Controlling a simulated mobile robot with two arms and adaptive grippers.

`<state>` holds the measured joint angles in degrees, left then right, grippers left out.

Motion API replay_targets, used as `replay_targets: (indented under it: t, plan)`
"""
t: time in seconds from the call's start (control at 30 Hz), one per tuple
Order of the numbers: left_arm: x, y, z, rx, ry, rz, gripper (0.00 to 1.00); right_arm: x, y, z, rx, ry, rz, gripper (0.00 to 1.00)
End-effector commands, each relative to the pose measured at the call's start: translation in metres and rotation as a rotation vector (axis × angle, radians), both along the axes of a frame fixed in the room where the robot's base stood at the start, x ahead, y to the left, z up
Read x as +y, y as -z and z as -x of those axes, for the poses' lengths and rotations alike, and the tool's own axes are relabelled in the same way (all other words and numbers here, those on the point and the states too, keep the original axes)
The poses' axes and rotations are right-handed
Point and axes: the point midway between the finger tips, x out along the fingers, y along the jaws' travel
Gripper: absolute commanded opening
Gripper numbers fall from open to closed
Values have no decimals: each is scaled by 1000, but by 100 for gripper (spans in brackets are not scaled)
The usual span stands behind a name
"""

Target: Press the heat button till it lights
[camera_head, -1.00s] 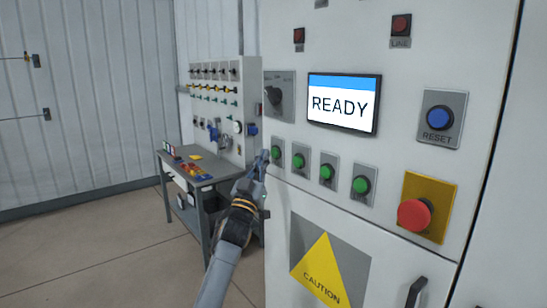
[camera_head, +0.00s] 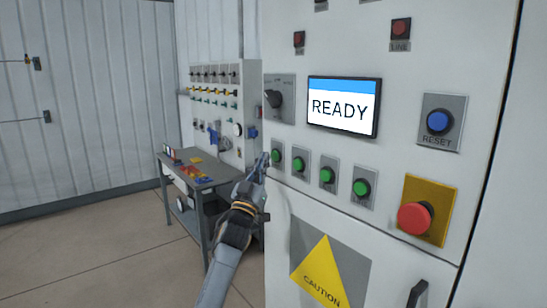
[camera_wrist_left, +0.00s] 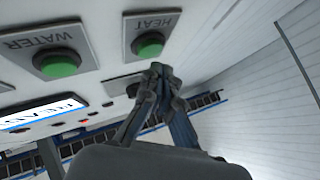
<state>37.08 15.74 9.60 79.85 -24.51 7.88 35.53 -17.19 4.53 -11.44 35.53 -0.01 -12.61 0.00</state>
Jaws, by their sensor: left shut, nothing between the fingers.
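The heat button (camera_head: 278,155) is the leftmost of a row of green buttons on the white cabinet front. It also shows in the left wrist view (camera_wrist_left: 149,45), on a grey plate marked HEAT, upside down there. It looks plain green; I see no clear glow. My left gripper (camera_head: 264,160) is shut and empty, its tips just left of the heat button. In the left wrist view the fingertips (camera_wrist_left: 160,72) appear just below the button with a small gap, apart from it. My right gripper is not in view.
A green button marked WATER (camera_wrist_left: 58,62) sits beside it. The screen (camera_head: 343,108) reads READY. A red emergency button (camera_head: 413,216) and blue reset button (camera_head: 439,121) are further right. A workbench (camera_head: 225,171) stands behind my left arm.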

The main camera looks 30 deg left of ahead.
Motion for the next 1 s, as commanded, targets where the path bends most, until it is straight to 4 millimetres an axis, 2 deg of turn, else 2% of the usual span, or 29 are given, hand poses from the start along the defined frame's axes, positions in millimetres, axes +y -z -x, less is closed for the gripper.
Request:
replay_targets:
  t: [1.0]
  plan:
    - [-4, 0, -8, 0, 0, 0, 0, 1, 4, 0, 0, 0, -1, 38]
